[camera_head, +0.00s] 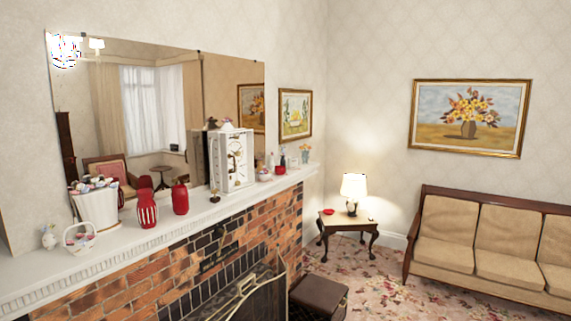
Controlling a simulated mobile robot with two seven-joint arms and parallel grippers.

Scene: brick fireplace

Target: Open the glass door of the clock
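The clock (239,161) is a white, box-shaped mantel clock with gold-coloured details on its front. It stands upright on the white mantelpiece, in front of the large mirror, left of the middle of the head view. Its front faces right and toward the room. I cannot tell at this size whether its glass door is shut or ajar. Neither of my grippers shows in the head view.
The mantelpiece (120,238) also bears red jars (147,210), a white bucket (97,208), a small white basket (79,238) and a red bowl (280,170). Below are the brick fireplace and a dark fire screen (245,300). A lamp table (345,220) and sofa (490,245) stand right.

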